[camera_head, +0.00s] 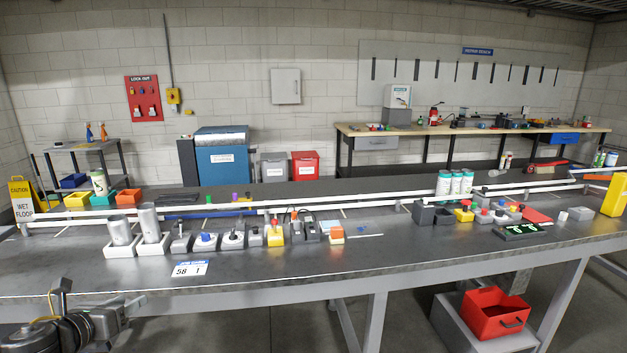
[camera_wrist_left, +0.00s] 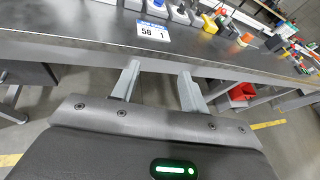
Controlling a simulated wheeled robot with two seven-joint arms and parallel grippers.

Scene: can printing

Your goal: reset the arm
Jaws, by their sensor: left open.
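My left arm (camera_head: 85,325) shows at the bottom left corner of the head view, in front of the near edge of the long workbench (camera_head: 330,265). In the left wrist view my left gripper (camera_wrist_left: 158,85) has its two grey fingers apart with nothing between them. Its fingers overlap the table's front edge in that picture, and I see no contact with any object. My right arm and right gripper are not in view.
Two grey cans (camera_head: 120,230) (camera_head: 149,222) stand in white holders on the workbench. A white card marked 58 1 (camera_head: 189,268) lies near its front edge. Several buttons and small devices (camera_head: 233,238) line the bench. A red bin (camera_head: 495,314) is below at right.

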